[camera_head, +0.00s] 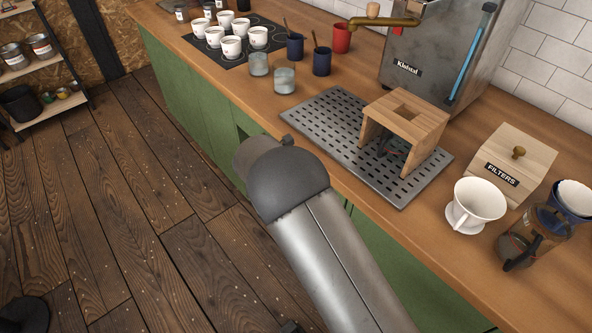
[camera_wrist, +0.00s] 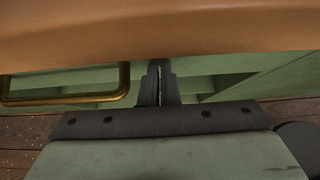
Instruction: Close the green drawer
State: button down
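The green cabinet (camera_head: 186,98) runs under the wooden counter. In the wrist view, a green front with a gold rectangular handle (camera_wrist: 124,84) shows at the left, below the counter edge. A recessed dark gap in the green woodwork (camera_wrist: 215,88) shows right of the fingers; it looks like an open drawer, but how far it stands out I cannot tell. My gripper (camera_wrist: 160,75) has its dark fingers together, with only a thin slit between them and nothing visible held. They point at the green woodwork under the counter; contact is unclear. In the head view my arm hides the gripper.
The wooden counter edge (camera_wrist: 160,38) lies close above the fingers. On the counter are a metal drip tray (camera_head: 331,108), a wooden stand (camera_head: 412,112), a white dripper (camera_head: 478,200) and several cups. The plank floor (camera_head: 110,190) left of the cabinet is mostly clear.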

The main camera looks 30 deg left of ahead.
jog(key=s+f+b+v, duration=0.1)
jog(key=f+v, duration=0.1)
jog(key=v, duration=1.1)
jog(key=shift+s+a, duration=0.25)
jog(key=shift+s, duration=0.05)
jog(key=shift+r, duration=0.1)
